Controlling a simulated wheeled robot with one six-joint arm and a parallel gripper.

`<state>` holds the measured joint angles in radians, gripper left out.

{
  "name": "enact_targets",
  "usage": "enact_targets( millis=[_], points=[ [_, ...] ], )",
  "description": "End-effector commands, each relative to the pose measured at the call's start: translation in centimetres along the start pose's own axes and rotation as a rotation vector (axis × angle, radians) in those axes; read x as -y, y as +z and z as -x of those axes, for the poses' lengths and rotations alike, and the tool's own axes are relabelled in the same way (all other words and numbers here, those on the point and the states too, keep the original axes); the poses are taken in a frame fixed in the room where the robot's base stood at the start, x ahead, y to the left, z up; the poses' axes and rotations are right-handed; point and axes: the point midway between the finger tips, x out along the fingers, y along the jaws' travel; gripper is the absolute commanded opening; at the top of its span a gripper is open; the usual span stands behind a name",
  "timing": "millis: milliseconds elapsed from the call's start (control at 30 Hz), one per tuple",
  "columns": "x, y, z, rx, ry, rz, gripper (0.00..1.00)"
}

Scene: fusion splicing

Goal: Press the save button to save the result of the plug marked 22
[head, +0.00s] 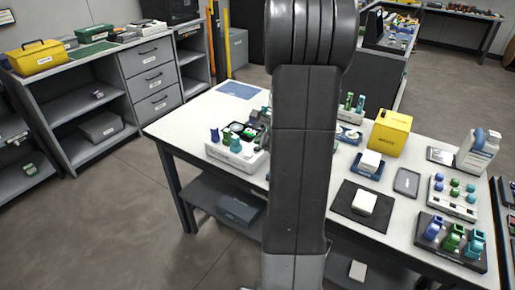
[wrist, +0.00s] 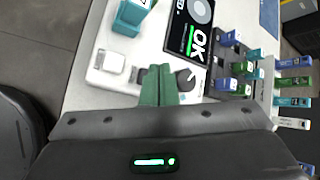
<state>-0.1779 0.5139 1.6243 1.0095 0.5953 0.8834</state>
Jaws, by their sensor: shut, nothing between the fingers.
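In the wrist view my gripper (wrist: 158,86) is shut and empty, its green fingertips together over the front of the white splicer (wrist: 98,78). A raised white square button (wrist: 113,62) is left of the fingertips, and a dark round control (wrist: 185,80) is just right of them. Which one is the save button I cannot tell. A teal plug (wrist: 132,16) stands at the upper left. The splicer also shows in the head view (head: 228,157), where my arm hides the gripper. No number 22 is legible.
Blue, green and teal plugs stand in a rack (wrist: 240,68) right of the splicer, with more plugs (wrist: 292,82) beyond.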

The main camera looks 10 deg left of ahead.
Motion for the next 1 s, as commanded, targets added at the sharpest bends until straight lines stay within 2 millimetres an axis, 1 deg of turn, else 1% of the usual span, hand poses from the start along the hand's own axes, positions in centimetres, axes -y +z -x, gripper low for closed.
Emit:
enact_targets(
  millis=[233, 1000],
  points=[
    [-0.45, -0.44, -0.61, 0.0, 0.0, 0.0, 0.0],
    [-0.67, -0.66, -0.9, 0.0, 0.0, 0.0, 0.0]
  ],
)
